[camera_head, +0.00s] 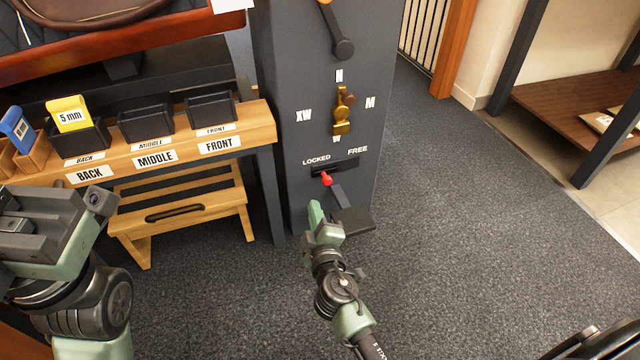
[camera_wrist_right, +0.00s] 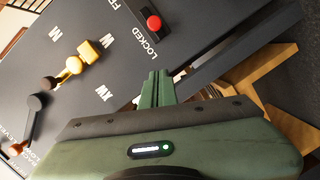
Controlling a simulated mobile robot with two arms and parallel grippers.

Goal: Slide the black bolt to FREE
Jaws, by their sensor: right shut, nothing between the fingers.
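The black bolt, with a red knob (camera_head: 326,178), sits at the LOCKED end of a dark slot (camera_head: 345,164) low on the grey post. The LOCKED and FREE labels are above the slot, FREE to the right. The red knob also shows at the top of the right wrist view (camera_wrist_right: 153,22). My right gripper (camera_head: 316,212) is below the knob in the head view, apart from it. Its green fingers (camera_wrist_right: 160,85) are shut together and empty. My left arm's wrist (camera_head: 55,220) is at the left edge; its fingertips cannot be made out.
A brass selector (camera_head: 342,110) and a black lever (camera_head: 340,40) are higher on the post (camera_head: 290,90). A black pedal-like plate (camera_head: 353,220) juts out near its foot. A wooden rack with black bins (camera_head: 145,122) stands left. Carpet (camera_head: 470,220) to the right is clear.

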